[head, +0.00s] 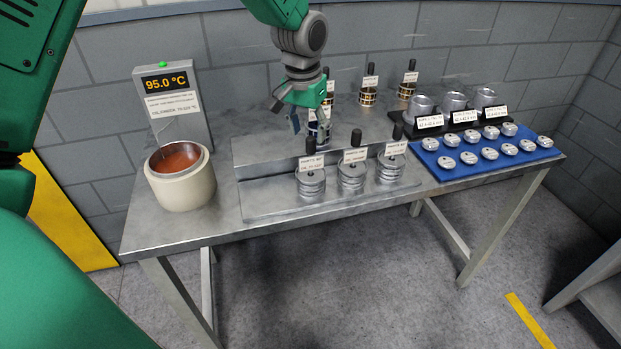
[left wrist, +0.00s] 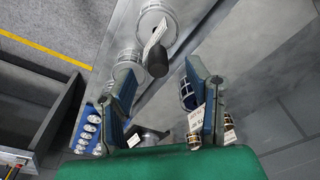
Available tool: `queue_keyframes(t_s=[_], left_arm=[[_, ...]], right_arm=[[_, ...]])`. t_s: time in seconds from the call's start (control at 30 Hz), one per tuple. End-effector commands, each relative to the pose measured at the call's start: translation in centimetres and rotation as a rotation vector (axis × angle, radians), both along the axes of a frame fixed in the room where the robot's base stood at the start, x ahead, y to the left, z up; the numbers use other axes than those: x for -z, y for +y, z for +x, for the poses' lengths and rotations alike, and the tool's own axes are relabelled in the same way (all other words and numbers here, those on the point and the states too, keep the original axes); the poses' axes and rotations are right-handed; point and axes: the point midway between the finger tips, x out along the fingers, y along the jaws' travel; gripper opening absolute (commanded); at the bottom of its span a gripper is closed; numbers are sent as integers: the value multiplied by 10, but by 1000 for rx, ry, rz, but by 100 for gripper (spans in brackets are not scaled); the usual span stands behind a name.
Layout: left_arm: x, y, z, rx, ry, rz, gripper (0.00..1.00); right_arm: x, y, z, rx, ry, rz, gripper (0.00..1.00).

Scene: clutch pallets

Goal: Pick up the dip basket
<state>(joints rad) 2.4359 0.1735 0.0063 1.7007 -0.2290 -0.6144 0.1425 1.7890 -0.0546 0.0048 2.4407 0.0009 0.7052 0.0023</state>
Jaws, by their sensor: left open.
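Several small dip baskets with black handles and white labels stand on the steel table. The nearest, a dark bluish basket (head: 319,134), is right by my left gripper (head: 308,118) and partly hidden by it. Others are a gold-and-black basket (head: 367,96) and another at the right (head: 407,90). My left gripper points down and is open, with nothing clearly held. In the left wrist view its fingers (left wrist: 160,68) are spread. A blue-and-white basket (left wrist: 187,96) shows beside the right-hand finger there. I cannot tell whether it touches. My right gripper is not in view.
Labelled metal stacks with black handles (head: 352,174) stand on the front step. A heated pot (head: 180,180) and a 95.0 °C display (head: 172,95) are at the left. A blue mat (head: 455,172) with several metal discs and a black rack (head: 470,122) are at the right.

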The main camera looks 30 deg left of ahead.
Motion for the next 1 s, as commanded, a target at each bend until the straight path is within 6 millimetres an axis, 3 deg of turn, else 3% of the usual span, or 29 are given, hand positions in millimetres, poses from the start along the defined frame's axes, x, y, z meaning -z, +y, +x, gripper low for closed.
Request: queue_keyframes(t_s=[0.3,0.57,0.67,0.7,1.0], left_arm=[[44,1,8,0,3,-1,44],[47,1,7,0,1,-1,44],[47,1,8,0,2,-1,16],[47,1,8,0,2,-1,2],[44,1,10,1,-6,0,0]], right_arm=[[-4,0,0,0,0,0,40],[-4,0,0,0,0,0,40],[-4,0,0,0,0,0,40],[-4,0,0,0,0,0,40],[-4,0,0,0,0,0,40]])
